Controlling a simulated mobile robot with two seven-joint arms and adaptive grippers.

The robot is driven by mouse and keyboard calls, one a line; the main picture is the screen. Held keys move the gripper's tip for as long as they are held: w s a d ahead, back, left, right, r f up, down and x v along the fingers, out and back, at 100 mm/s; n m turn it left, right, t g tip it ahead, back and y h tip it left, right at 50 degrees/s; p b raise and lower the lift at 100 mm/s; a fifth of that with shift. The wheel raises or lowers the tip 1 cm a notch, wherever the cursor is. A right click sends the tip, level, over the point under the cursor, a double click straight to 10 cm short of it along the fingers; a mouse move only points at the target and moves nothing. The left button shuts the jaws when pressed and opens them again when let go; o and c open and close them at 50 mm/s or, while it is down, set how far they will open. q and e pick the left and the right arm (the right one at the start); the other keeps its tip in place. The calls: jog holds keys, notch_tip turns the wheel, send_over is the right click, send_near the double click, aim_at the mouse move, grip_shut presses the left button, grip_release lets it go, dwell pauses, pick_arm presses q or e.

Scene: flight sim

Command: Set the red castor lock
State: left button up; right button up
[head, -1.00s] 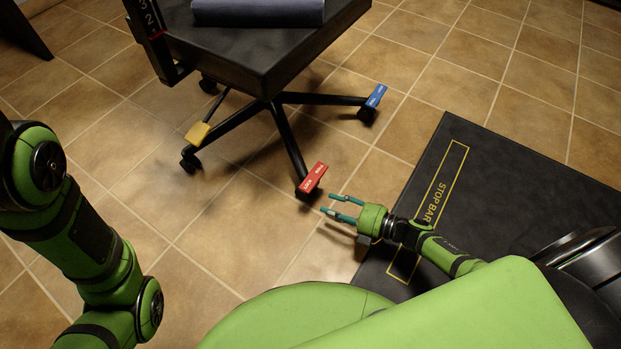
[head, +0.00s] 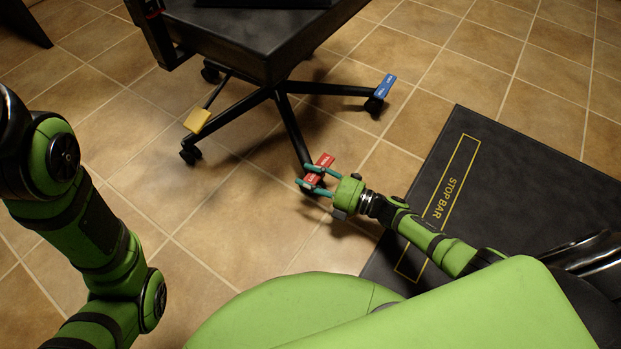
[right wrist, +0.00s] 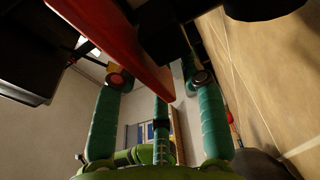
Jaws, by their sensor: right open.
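The red castor lock (head: 325,160) sits at the end of the chair base's front leg, above its castor. In the head view my right gripper (head: 304,175) is at this lock, with its teal fingers open and crossing over part of it. In the right wrist view the red lock (right wrist: 128,45) runs as a long bar into the space between the spread fingers (right wrist: 160,80). I cannot tell whether a finger touches it. My left arm (head: 80,220) shows at the left, but its gripper is out of view.
The chair base also carries a yellow lock (head: 197,120) at left and a blue lock (head: 385,86) at right. The dark seat (head: 245,40) overhangs the base. A black mat marked STOP BAR (head: 520,190) lies at right. Tiled floor (head: 240,225) in front is clear.

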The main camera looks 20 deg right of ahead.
grip_shut()
jog(key=shift+f+n+b, duration=0.2)
jog(key=shift+n+b, duration=0.1)
jog(key=shift+n, duration=0.2)
jog(key=shift+f+n, duration=0.15)
jog(key=shift+n, duration=0.35)
grip_release()
jog(key=shift+s+d, duration=0.1)
